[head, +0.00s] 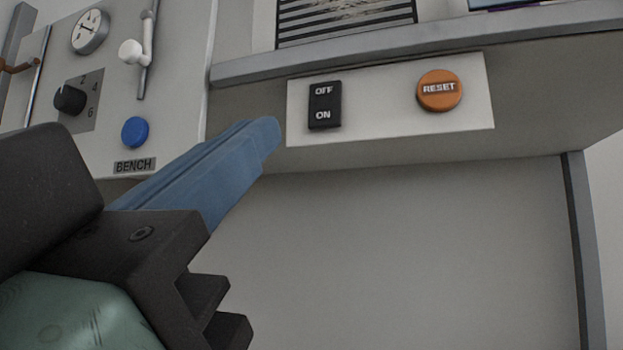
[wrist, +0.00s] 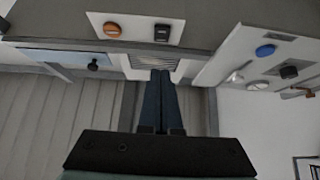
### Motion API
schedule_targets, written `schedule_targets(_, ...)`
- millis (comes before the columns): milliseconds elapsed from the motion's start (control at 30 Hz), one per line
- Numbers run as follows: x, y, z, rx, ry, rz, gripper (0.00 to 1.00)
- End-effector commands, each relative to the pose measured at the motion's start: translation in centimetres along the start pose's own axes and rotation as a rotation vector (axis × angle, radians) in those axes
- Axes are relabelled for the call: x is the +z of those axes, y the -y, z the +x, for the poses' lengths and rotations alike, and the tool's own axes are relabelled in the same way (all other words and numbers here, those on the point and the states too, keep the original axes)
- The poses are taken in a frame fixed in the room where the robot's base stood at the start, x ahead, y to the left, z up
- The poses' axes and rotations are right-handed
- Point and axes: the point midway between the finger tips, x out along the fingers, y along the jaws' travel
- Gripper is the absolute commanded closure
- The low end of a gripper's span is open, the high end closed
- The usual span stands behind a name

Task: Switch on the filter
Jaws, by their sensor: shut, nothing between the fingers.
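A black rocker switch (head: 325,105) marked OFF at the top and ON at the bottom sits on a white plate (head: 388,125) on the front of the station. No filter label is readable on it. It also shows in the wrist view (wrist: 162,33). My gripper (head: 268,132) has blue fingers pressed together with nothing between them. In the head view the fingertips appear left of and slightly below the switch. In the wrist view the fingers (wrist: 160,75) point toward a grille below the switch. I cannot tell how far the tips are from the switch.
An orange RESET button (head: 439,91) is right of the switch on the same plate. On the left panel are a blue button (head: 135,132) above a BENCH label, a black knob (head: 70,99), a gauge (head: 90,32) and a white slider handle (head: 132,52). A grey ledge (head: 420,48) runs above the plate.

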Motion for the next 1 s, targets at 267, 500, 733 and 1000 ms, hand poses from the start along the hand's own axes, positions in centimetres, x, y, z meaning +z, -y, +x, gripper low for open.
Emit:
schedule_targets(267,-0.1,0.0,0.2,-0.001,-0.001,0.0,1.0)
schedule_targets(500,-0.5,0.1,2.0,-0.002,0.001,-0.002,1.0)
schedule_targets(733,-0.5,0.1,3.9,-0.002,0.002,-0.003,1.0)
schedule_targets(1000,-0.5,0.1,5.7,-0.002,0.002,-0.003,1.0)
